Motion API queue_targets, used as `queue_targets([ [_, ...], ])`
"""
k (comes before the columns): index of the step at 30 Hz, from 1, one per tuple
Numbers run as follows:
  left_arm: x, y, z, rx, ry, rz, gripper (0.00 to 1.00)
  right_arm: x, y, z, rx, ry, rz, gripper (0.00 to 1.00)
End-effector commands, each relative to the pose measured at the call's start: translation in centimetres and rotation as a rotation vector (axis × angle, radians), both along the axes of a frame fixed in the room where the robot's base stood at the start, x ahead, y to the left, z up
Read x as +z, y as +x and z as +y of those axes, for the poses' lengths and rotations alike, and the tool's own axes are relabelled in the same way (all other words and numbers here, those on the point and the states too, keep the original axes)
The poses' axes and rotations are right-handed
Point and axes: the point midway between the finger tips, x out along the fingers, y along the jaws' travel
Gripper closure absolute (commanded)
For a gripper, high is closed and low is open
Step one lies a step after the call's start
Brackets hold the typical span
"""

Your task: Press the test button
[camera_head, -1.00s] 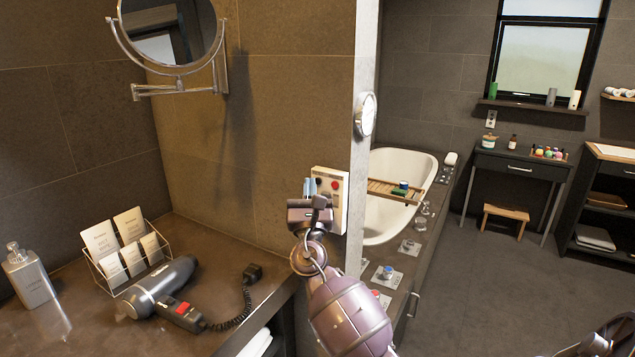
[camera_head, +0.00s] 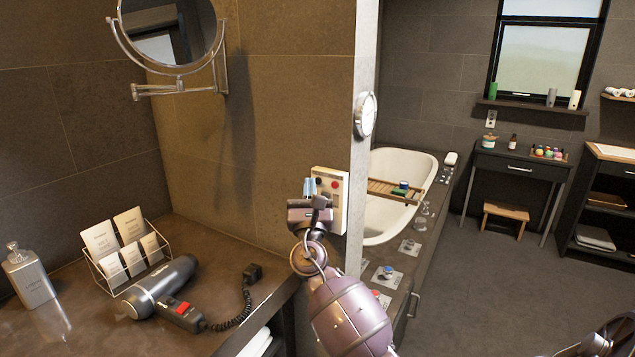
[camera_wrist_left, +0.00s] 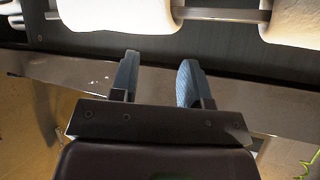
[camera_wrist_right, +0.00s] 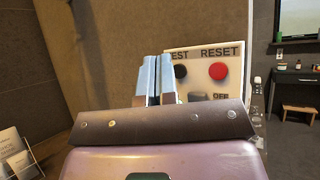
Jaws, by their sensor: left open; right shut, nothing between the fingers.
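A pale outlet panel (camera_head: 341,212) is on the end of the tiled wall, partly behind my right gripper. In the right wrist view the panel (camera_wrist_right: 240,58) has a black test button (camera_wrist_right: 181,71) under a partly covered label reading "EST". A red reset button (camera_wrist_right: 218,71) is to its right, with a grey switch (camera_wrist_right: 199,96) below. My right gripper (camera_head: 309,188) is shut and empty. Its blue fingertips (camera_wrist_right: 154,60) appear just left of the black button; I cannot tell whether they touch it. My left gripper (camera_wrist_left: 158,68) is open and empty, outside the head view.
A hair dryer (camera_head: 160,288) with a coiled cord lies on the counter (camera_head: 215,245), near a card rack (camera_head: 125,262) and a bottle (camera_head: 29,278). A round mirror (camera_head: 172,30) is above.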

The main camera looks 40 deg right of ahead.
Motion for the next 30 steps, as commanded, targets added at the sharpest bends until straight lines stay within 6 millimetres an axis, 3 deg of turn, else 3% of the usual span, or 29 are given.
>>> queue_targets([
  [30,-0.35,0.08,-0.03,-0.001,-0.001,0.0,0.57,0.01,0.43,-1.03,0.0,0.0,0.0,1.0],
])
